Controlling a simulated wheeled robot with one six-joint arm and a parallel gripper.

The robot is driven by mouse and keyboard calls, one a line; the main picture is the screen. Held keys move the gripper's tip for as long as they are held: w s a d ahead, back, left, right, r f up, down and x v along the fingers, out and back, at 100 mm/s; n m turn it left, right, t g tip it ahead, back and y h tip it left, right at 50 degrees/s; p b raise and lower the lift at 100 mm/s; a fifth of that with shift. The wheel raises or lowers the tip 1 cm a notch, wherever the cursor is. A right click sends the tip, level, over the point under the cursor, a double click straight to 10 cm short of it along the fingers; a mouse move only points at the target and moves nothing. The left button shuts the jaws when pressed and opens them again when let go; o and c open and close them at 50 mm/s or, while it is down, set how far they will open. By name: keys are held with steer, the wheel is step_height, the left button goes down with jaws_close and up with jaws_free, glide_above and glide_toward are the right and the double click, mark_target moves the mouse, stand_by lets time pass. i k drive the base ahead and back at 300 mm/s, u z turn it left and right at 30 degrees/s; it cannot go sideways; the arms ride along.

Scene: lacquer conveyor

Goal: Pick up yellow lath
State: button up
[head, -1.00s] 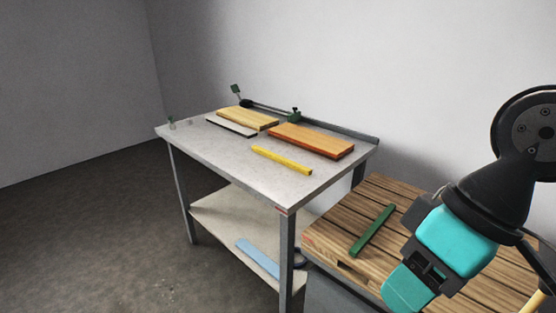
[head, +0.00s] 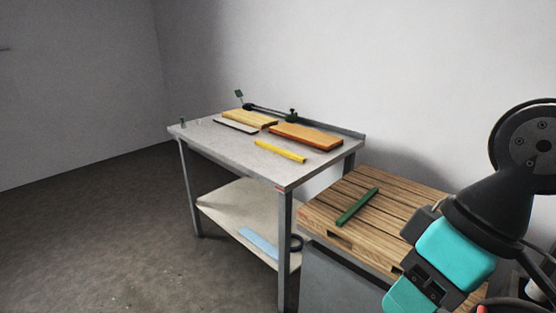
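The yellow lath (head: 280,151) lies flat on the grey top of the metal table, near its front right part. It is a thin, bright yellow strip, with nothing on it. My gripper (head: 412,288) shows at the lower right as teal and black parts, in front of the wooden slatted surface. It is well to the right of the lath and apart from it. I cannot make out its fingertips or whether they are open.
The metal table (head: 230,150) also holds a pale wooden board (head: 249,119), an orange-brown board (head: 306,136) and a thin white-topped strip (head: 236,126). A green lath (head: 357,207) lies on the slatted top (head: 330,220). A blue strip (head: 258,243) is on the lower shelf. Floor at left is clear.

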mark_target(276, 148)
steer(key=u, duration=0.65)
steer(key=i, duration=0.65)
steer(key=u, duration=0.7)
steer(key=i, duration=1.9)
steer(key=z, duration=0.9)
steer(key=i, duration=0.35)
steer(key=z, duration=0.3)
